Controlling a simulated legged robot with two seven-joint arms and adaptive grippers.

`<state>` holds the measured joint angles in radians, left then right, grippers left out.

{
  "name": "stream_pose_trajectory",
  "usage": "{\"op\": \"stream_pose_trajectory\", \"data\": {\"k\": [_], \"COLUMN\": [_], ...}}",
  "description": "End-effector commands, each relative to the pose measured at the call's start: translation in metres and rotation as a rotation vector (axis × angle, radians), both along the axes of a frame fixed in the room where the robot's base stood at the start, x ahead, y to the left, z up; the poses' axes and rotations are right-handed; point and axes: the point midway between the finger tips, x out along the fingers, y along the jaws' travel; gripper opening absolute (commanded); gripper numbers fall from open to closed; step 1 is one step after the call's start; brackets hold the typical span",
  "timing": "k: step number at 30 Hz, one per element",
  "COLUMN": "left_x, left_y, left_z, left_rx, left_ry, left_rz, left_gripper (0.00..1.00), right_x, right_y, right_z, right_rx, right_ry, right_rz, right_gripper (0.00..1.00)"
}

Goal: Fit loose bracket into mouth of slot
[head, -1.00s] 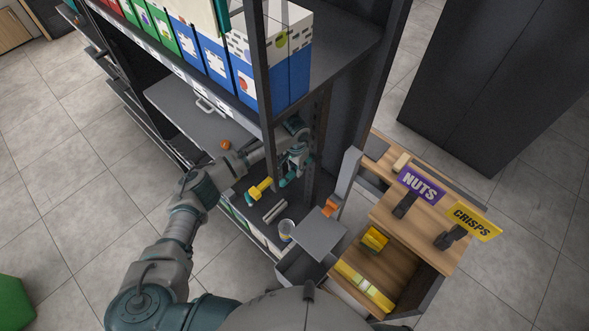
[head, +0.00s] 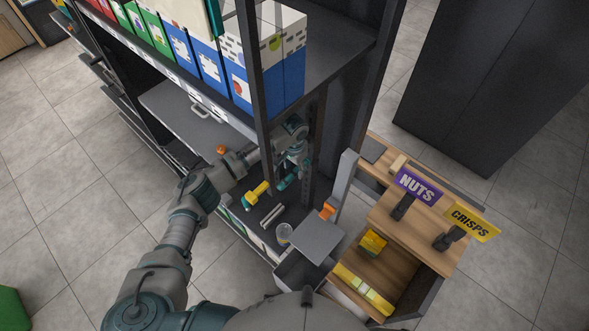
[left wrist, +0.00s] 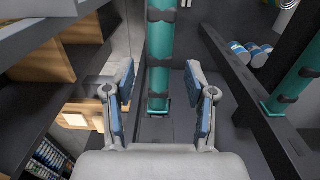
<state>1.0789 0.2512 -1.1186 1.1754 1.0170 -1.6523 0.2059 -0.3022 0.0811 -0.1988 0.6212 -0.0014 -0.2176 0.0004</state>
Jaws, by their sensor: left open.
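My left gripper (head: 290,174) is at the lower shelf bay, just behind the dark front post. Its open, empty fingers also show in the left wrist view (left wrist: 163,98). A teal upright piece (left wrist: 160,50) with dark bands stands beyond and between the fingertips, its lower end near a dark surface. I cannot tell whether it touches the fingers. I cannot tell which piece is the loose bracket, and I cannot make out the slot mouth. My right gripper is out of view.
The dark shelf post (head: 262,110) stands close to my left arm. Boxes (head: 265,75) fill the shelf above. A yellow-headed tool (head: 257,194), a grey bar (head: 272,216) and a clear cup (head: 284,234) lie below. A wooden counter (head: 400,215) with signs stands at the right.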

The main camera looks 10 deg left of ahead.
Motion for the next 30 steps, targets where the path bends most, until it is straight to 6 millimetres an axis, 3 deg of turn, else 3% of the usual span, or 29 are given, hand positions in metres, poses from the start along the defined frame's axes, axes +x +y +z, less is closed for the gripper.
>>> {"op": "stream_pose_trajectory", "data": {"k": [9,15,30], "left_x": [0.002,0.002,0.002], "left_y": [0.000,0.000,0.000], "left_z": [0.071,0.099,0.107], "left_rx": [-0.001,-0.001,-0.001], "left_ry": [-0.004,-0.002,-0.001], "left_rz": [0.000,0.000,0.000], "left_gripper": [0.56,0.56,0.56], "right_x": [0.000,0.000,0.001], "right_y": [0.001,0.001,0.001], "right_z": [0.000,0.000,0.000], "right_rx": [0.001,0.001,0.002], "right_ry": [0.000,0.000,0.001], "right_rz": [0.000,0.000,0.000], "right_gripper": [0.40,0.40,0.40]}}
